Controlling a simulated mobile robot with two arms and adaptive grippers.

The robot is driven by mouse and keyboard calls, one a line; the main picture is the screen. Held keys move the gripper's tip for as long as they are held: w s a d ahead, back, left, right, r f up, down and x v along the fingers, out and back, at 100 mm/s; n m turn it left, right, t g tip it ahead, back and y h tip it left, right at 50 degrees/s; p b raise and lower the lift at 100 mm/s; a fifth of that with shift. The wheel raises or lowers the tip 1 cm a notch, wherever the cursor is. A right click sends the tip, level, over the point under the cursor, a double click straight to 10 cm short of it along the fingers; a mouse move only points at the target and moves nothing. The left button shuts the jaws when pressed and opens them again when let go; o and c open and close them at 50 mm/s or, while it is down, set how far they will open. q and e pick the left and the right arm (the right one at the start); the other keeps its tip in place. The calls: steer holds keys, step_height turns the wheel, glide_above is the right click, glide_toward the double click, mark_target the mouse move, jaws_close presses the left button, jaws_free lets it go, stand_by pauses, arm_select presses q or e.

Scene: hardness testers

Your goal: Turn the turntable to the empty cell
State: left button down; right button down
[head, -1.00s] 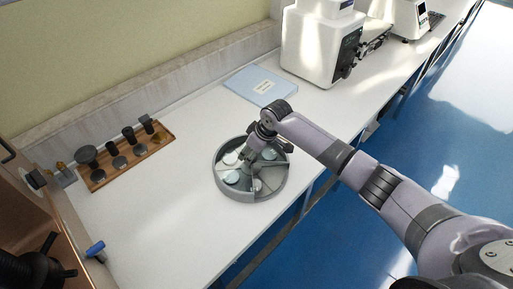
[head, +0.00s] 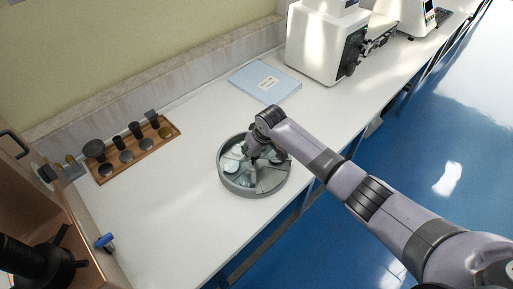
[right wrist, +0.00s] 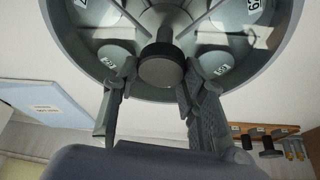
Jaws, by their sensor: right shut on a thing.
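The turntable (head: 224,182) is a round grey tray with a rim and spokes, standing on the white bench. Pale labelled discs lie in several cells; one disc (head: 236,150) is at its upper left. A cell at the lower right (head: 270,180) looks bare in the head view. My right gripper (head: 258,153) is over the tray's middle. In the right wrist view its fingers (right wrist: 156,82) are shut on the dark central knob (right wrist: 160,70), one on each side. A numbered disc (right wrist: 216,63) lies beside the right finger. The far cells are partly hidden by my arm.
A wooden rack (head: 107,172) with several dark fittings stands at the left. A blue folder (head: 250,79) and a white tester (head: 320,45) are behind. The bench front (head: 190,245) is clear.

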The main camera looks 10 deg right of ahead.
stand_by(0.4)
steer(key=c, duration=1)
jaws_free()
steer(key=v, duration=1.2)
steer(key=shift+s+f, duration=0.1)
steer(key=shift+s, duration=0.05)
